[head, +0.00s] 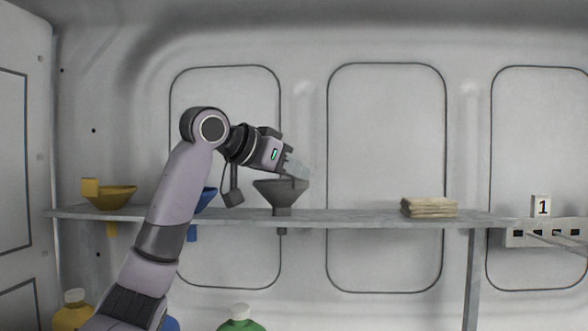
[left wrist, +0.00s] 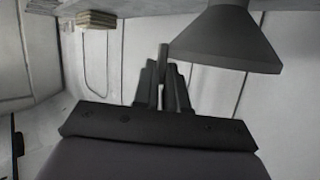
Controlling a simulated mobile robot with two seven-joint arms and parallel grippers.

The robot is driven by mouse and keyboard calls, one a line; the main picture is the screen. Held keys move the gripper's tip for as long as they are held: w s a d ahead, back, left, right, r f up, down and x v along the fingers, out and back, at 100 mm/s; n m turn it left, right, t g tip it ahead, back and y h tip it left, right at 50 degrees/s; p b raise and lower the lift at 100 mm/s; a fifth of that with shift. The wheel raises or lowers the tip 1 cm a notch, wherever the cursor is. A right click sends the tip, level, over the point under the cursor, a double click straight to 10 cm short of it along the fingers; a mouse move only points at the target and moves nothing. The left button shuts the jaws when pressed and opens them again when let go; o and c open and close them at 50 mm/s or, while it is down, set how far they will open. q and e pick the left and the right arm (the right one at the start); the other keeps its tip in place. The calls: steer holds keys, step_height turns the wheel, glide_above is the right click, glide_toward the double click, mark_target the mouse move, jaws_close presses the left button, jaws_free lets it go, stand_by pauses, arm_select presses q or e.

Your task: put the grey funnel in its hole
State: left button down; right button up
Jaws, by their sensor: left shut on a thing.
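The grey funnel (head: 281,190) is upright over the shelf, wide mouth up. Its neck shows above the shelf top, and a short grey spout end shows just below the shelf, so it seems to pass partly through its hole. The hole itself is hidden. My left gripper (head: 298,170) is shut at the funnel's rim, on its right side. In the left wrist view the fingers (left wrist: 165,85) are closed beside the funnel's dark cone (left wrist: 225,42). The exact grip point is unclear. My right gripper is not in view.
On the shelf (head: 350,216), a yellow funnel (head: 112,196) and a blue funnel (head: 207,200), partly behind my arm, sit low with spouts below. A beige folded stack (head: 429,207) lies right. A rack marked 1 (head: 541,207) is far right. Bottles, one green (head: 240,321), stand below.

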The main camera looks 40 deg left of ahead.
arm_select(q)
steer(key=c, duration=1.2)
jaws_free()
steer(key=shift+r+p, duration=0.4)
steer(key=shift+r, duration=0.2)
steer(key=b+v, duration=0.1)
steer(key=v, duration=1.1)
